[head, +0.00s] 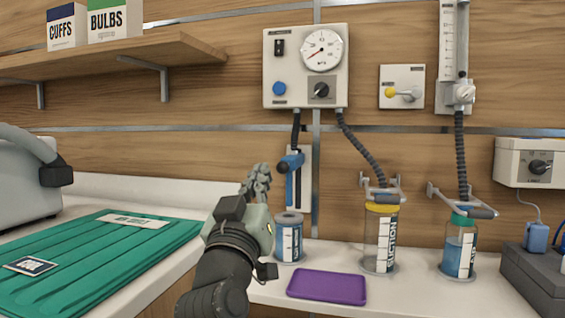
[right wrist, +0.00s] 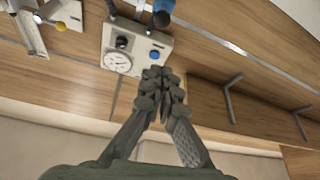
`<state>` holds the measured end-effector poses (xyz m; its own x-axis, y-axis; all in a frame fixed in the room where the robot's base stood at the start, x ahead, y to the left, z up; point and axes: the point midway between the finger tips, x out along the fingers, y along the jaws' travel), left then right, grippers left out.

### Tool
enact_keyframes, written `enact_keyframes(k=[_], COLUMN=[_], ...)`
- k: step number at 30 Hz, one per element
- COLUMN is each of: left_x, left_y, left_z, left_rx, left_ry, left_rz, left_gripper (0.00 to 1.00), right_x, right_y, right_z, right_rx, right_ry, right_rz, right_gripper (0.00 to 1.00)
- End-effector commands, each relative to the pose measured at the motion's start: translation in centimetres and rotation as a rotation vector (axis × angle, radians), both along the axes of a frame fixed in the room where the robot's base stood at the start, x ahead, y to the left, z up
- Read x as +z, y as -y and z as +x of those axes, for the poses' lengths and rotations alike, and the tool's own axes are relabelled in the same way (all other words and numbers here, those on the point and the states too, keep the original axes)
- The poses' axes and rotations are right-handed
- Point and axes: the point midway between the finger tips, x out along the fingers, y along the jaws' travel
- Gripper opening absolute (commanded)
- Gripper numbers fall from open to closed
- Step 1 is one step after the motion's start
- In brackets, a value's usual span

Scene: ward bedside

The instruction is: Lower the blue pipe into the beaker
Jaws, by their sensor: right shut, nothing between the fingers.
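The blue pipe (head: 293,184) stands upright against a pale wall strip below the gauge unit, with a blue and dark cross-piece at its top. A blue end, probably the pipe's, shows at the top of the right wrist view (right wrist: 164,5). My left gripper is out of view.
A purple tray (head: 327,287) lies in front of the beaker. A yellow-topped jar (head: 381,238) and green-topped jar (head: 459,246) stand to its right. The gauge unit (head: 305,67) hangs above with dark hoses. A green mat (head: 95,255) lies at left, under a shelf (head: 115,57).

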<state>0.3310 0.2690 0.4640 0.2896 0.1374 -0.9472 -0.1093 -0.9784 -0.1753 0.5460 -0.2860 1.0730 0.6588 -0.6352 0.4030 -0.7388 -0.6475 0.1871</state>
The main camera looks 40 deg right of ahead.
Motion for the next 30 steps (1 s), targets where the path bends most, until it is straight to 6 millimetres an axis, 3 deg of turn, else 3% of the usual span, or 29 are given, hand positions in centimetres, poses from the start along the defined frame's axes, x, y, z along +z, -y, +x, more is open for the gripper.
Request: enact_keyframes(k=[6,18,30], left_x=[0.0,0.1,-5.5], left_y=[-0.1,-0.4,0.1], left_z=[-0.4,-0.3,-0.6], left_rx=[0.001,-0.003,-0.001], left_ry=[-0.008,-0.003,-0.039], left_rz=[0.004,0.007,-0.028], left_gripper=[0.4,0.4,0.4], right_x=[1.1,1.7,5.3], right_y=[0.0,0.7,5.9], right_z=[-0.7,0.0,5.1], right_rx=[-0.009,-0.01,-0.012], right_ry=[0.033,0.032,0.031], right_rz=[-0.002,-0.005,-0.006], right_gripper=[0.0,0.0,0.0])
